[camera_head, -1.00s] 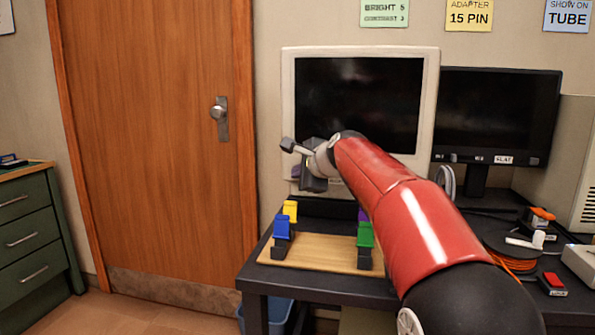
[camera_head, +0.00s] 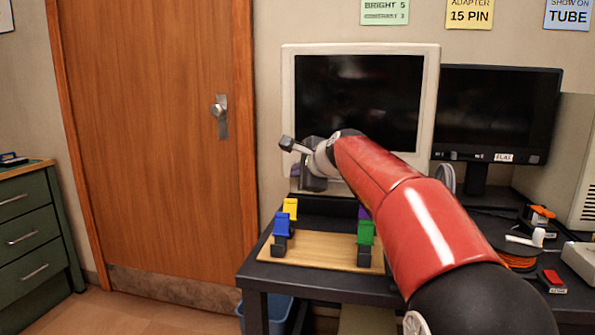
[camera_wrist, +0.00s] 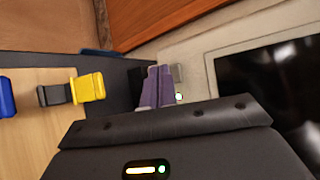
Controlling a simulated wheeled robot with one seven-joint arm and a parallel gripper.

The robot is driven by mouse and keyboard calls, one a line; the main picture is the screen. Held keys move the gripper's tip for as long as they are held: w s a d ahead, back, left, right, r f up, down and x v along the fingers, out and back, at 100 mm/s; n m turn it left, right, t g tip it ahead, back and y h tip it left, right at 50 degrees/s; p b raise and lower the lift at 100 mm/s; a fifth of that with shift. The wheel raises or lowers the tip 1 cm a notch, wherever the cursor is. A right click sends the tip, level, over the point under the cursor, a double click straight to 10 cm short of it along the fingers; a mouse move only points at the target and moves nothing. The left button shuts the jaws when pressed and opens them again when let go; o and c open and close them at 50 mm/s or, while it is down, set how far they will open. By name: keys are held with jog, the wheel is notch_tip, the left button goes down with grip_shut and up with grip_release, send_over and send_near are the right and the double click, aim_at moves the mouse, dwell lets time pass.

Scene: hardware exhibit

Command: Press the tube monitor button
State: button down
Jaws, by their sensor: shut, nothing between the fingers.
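The tube monitor (camera_head: 288,115) is the bulky off-white one with a dark screen, at the back of the desk. Its pale bezel (camera_wrist: 200,110) and dark screen also fill the right of the wrist view. A small grey square (camera_wrist: 178,72), which looks like a button, sits on the bezel, with a small lit dot (camera_wrist: 179,97) beside it. My gripper (camera_wrist: 157,72) has its purple fingers together, empty, right beside the grey square. I cannot tell whether they touch it. In the head view my gripper (camera_head: 296,170) is at the monitor's lower left corner, and my wrist hides the lower bezel.
A flat black monitor (camera_head: 497,110) stands to the right. A wooden board (camera_head: 320,250) with coloured clips, including a yellow clip (camera_wrist: 88,87), lies in front of the tube monitor. A cable reel (camera_head: 515,262) and small parts lie at the right. A door (camera_head: 150,140) is left.

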jog(key=s+a+b, duration=0.1)
jog(key=s, duration=0.5)
dwell(0.5)
